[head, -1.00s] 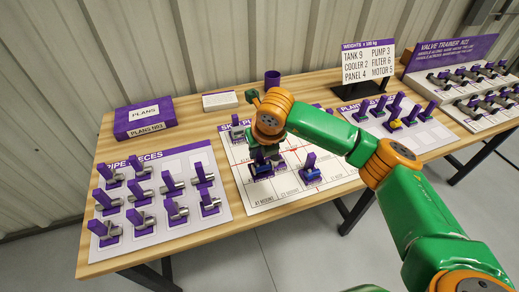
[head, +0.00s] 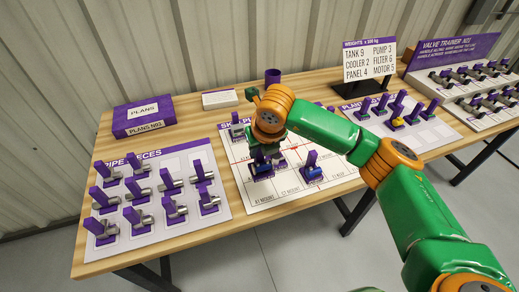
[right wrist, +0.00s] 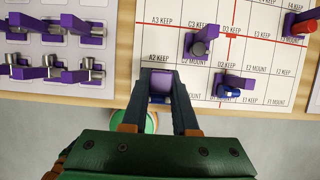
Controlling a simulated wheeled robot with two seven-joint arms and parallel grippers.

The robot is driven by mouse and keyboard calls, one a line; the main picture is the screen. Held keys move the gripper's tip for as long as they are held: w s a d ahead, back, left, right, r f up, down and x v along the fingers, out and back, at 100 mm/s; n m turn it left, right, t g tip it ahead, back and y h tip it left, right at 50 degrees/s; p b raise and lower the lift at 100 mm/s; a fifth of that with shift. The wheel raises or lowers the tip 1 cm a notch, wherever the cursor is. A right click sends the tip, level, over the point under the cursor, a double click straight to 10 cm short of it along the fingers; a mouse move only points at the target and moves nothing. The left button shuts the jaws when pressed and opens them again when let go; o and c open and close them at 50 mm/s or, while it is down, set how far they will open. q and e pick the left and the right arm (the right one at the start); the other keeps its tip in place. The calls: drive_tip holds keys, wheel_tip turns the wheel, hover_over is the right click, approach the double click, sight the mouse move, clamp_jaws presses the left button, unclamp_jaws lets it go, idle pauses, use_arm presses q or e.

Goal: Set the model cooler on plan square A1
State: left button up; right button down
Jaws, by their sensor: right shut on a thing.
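My right gripper (head: 262,152) is shut on a purple-handled model, which I take to be the model cooler (head: 260,170). In the right wrist view the purple top of the held model (right wrist: 160,82) shows between my two dark fingers (right wrist: 160,90); its body is mostly hidden. It is upright over the front left corner of the white skid plan board (head: 335,177), at square A1, just in front of the A2 KEEP label (right wrist: 160,58). I cannot tell whether its base touches the board. My left gripper is not in view.
A blue model (head: 312,172) stands to the right on the board, and a grey round model (right wrist: 199,46) stands behind it. The pipe pieces board (head: 155,230) is to the left. A rack of several models (head: 400,115), a weights sign (head: 368,62) and a valve trainer (head: 460,75) are to the right.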

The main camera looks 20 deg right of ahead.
sight(261, 160)
drive_tip(key=shift+f+b, duration=1.95)
drive_tip(key=shift+f, duration=0.35)
wheel_tip(261, 160, down, 3)
drive_tip(key=b, duration=0.3)
drive_tip(key=shift+f, duration=0.1)
drive_tip(key=shift+f+b, duration=0.25)
drive_tip(key=shift+b, duration=0.2)
drive_tip(key=shift+r, duration=0.1)
